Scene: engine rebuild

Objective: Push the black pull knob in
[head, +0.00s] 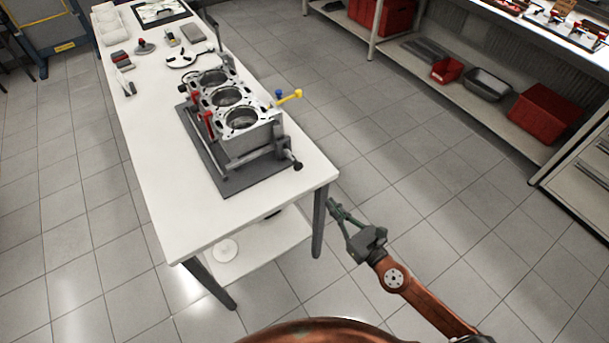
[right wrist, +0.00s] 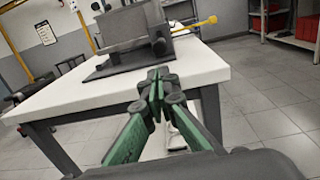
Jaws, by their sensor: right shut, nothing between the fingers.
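The black pull knob (head: 298,166) sticks out at the near right corner of the engine block fixture in the head view. It also shows in the right wrist view (right wrist: 159,47), beyond my fingertips. The engine block (head: 238,122) with its open bores sits on a dark grey base plate (head: 218,178) on the white table. My right gripper (head: 333,205) is shut and empty, beside the table's near right corner and apart from the knob. In the right wrist view its fingertips (right wrist: 158,75) are together. My left gripper is not in view.
The white table (head: 170,215) has bare room at its near end. A yellow-ended handle (head: 290,97) juts out from the block's right side. A shelf unit with red bins (head: 547,112) stands at the right. The floor between is clear.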

